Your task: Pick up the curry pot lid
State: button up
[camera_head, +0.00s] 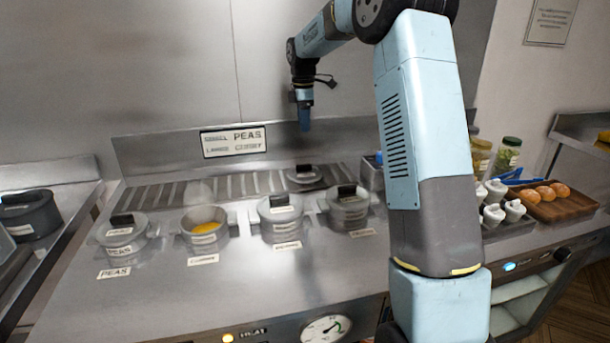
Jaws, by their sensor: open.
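The curry pot (205,238) is uncovered, with yellow curry showing inside, and its label stands in front of it. A loose grey lid with a dark handle (304,174) lies on the slotted strip behind the pots, to the right of the curry pot; it appears to be the curry pot lid. My gripper (304,122) hangs pointing down above this loose lid, apart from it. It is open and empty; only its blue fingers show, small and seen edge-on.
Lidded pots stand on either side: a peas pot (120,240) at left and two others (280,217) at right. A sign (234,141) is on the back wall. White cups (493,205) and a brown tray with buns (566,207) lie right, beyond my arm.

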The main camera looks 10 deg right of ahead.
notch_tip(320, 180, down, 3)
jog(key=w+n, duration=0.1)
jog(key=w, duration=0.2)
send_over(304, 165)
jog(key=f, duration=0.8)
jog(key=shift+w+a, duration=0.1)
jog(key=shift+w, duration=0.15)
jog(key=shift+s+f, duration=0.15)
jog(key=shift+f, duration=2.45)
grip_shut()
